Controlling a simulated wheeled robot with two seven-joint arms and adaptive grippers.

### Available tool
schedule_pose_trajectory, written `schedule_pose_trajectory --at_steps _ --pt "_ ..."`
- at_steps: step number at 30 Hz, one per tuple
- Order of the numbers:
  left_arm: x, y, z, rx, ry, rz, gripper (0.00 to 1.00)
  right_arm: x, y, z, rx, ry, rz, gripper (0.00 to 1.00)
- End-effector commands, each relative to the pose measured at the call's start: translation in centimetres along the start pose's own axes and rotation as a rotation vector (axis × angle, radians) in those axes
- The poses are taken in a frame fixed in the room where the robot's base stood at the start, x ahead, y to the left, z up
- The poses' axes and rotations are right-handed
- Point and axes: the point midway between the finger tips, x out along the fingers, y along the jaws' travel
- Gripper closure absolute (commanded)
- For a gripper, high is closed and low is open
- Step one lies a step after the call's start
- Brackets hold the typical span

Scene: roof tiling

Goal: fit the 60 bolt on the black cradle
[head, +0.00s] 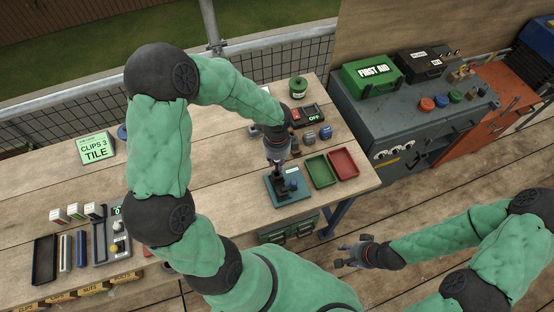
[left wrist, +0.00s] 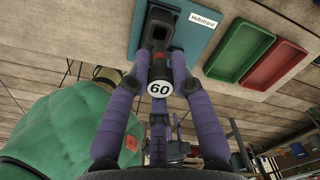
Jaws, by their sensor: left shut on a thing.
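My left gripper (head: 278,163) points down over a teal base plate (head: 280,200) on the bench. In the left wrist view its purple fingers (left wrist: 158,75) are shut around the 60 bolt (left wrist: 160,88), whose white round end reads 60. The black cradle (left wrist: 160,35) stands on the teal plate (left wrist: 196,28), directly beyond the bolt in that view. The fingers hide part of the cradle, so I cannot tell whether the bolt touches it. My right gripper (head: 350,256) is open and empty, away from the bench at the lower right.
A green tray (head: 321,171) and a red tray (head: 343,163) lie right of the plate. A black OFF box (head: 309,116) and a green can (head: 298,87) stand behind. A clips sign (head: 94,148) and several small trays lie at left. Bare wood separates them.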

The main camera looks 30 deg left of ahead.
Motion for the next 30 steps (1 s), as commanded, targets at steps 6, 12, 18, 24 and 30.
schedule_pose_trajectory --at_steps 6,12,18,24,30 --pt "1.7 0.0 0.0 -0.001 0.000 0.001 1.00 1.3 0.5 -0.1 0.000 0.000 0.000 0.60" --pt "3.1 0.0 0.0 -0.001 0.000 0.002 1.00 2.2 0.8 -0.1 0.000 0.000 0.000 0.60" --pt "4.0 0.0 0.0 -0.001 0.000 0.001 1.00 2.9 1.0 -0.1 0.000 0.000 0.000 0.60" --pt "4.1 0.0 0.0 -0.001 0.000 0.001 1.00 2.9 1.0 -0.1 0.000 0.000 0.000 0.60" --pt "4.1 0.0 0.0 -0.001 0.000 0.000 1.00 2.9 1.0 -0.1 0.000 0.000 0.000 0.60"
